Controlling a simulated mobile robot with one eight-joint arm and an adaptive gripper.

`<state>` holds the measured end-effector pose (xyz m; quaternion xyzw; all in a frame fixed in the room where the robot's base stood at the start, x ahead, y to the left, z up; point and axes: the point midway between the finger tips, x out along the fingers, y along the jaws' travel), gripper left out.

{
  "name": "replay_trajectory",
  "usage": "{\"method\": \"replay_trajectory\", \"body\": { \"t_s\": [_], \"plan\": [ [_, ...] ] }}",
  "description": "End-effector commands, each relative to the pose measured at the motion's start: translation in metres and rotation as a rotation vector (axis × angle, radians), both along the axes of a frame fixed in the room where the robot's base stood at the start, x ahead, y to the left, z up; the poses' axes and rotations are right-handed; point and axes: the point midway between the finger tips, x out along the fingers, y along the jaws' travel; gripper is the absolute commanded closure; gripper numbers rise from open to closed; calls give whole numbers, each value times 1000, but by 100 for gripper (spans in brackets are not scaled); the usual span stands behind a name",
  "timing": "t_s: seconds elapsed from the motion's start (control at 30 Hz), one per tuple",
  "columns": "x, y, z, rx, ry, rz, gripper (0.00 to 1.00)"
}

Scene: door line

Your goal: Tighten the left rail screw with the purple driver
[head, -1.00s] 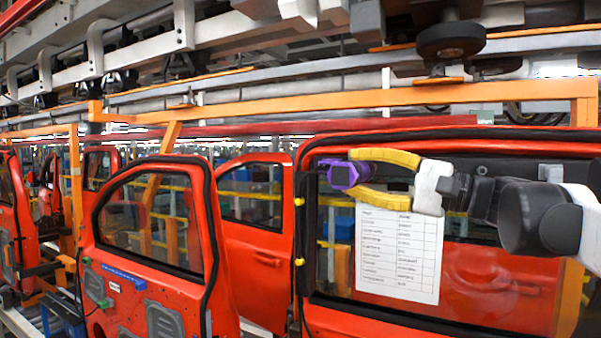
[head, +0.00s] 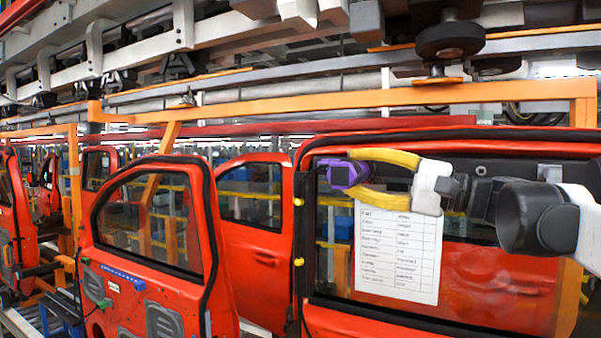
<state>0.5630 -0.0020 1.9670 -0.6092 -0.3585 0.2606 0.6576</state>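My gripper (head: 365,174) has yellow fingers and a white body. It is shut on the purple driver (head: 338,174) at its fingertips. The driver lies across the upper left part of the nearest red door's window opening, its dark tip pointing left towards the door frame's black inner edge. I cannot tell whether the tip touches anything. The left rail screw cannot be made out; it may be hidden or too small. The nearest red door (head: 400,318) hangs upright at the right.
A printed sheet (head: 397,252) hangs in the window area just below my gripper. A second red door (head: 150,290) hangs to the left. An orange beam (head: 340,104) and a dark roller (head: 450,42) run above. Yellow plugs (head: 298,202) sit on the door's left edge.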

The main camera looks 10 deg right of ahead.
Motion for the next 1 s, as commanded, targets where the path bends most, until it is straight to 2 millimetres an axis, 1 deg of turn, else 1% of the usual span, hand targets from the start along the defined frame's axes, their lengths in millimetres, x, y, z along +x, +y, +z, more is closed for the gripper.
{"method": "replay_trajectory", "body": {
  "t_s": [1.0],
  "plan": [
    [8,-6,1,2,-1,0,100]
  ]
}}
